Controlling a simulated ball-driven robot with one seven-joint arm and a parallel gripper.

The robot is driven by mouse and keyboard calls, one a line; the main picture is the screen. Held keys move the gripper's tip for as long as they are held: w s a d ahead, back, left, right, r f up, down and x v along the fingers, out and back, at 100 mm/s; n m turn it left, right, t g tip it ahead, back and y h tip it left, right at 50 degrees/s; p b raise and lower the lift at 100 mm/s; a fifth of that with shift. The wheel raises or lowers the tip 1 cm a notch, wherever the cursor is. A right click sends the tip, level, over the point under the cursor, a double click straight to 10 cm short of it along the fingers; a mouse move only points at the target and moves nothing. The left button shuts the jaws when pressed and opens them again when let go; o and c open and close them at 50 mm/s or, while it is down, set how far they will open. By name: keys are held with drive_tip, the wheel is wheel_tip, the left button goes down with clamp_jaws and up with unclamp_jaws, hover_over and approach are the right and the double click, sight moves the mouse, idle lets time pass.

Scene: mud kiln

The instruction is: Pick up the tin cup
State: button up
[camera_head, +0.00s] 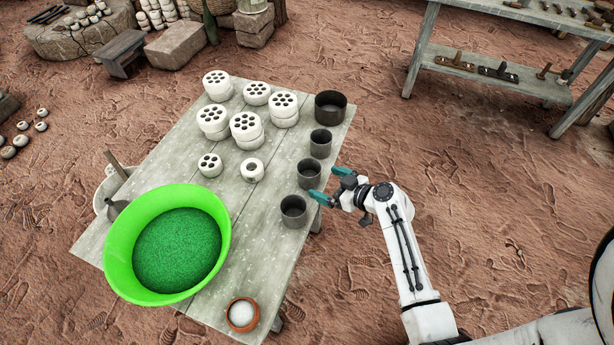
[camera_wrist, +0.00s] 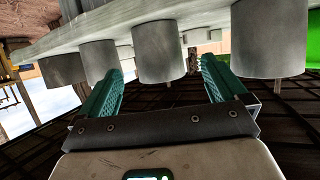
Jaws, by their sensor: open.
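Several dark grey metal cups stand upright in a row along the table's right edge in the head view: a wide dark one (camera_head: 330,106) at the back, then three smaller ones (camera_head: 320,143), (camera_head: 309,174), (camera_head: 293,211). I cannot tell which the task means by the tin cup. My gripper (camera_head: 321,182) is open and empty at the table's right edge, beside the third cup from the back. The wrist view is upside down; there my gripper (camera_wrist: 161,66) has its teal fingers to either side of one cup (camera_wrist: 160,45), which appears ahead, apart from them.
The wooden table (camera_head: 262,215) also holds white perforated bricks (camera_head: 245,124), a large green basin (camera_head: 120,240) and a small clay bowl (camera_head: 242,314). Neighbouring cups (camera_wrist: 98,58), (camera_wrist: 270,40) stand close on both sides. A shelf bench (camera_head: 490,70) stands at the upper right.

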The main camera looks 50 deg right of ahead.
sight(302, 173)
drive_tip(key=shift+p+x, duration=0.7)
drive_tip(key=shift+x, duration=3.4)
drive_tip(key=shift+d+f, duration=0.1)
drive_tip(key=shift+d, duration=0.05)
drive_tip(key=c, duration=1.1)
drive_tip(key=shift+c, duration=0.2)
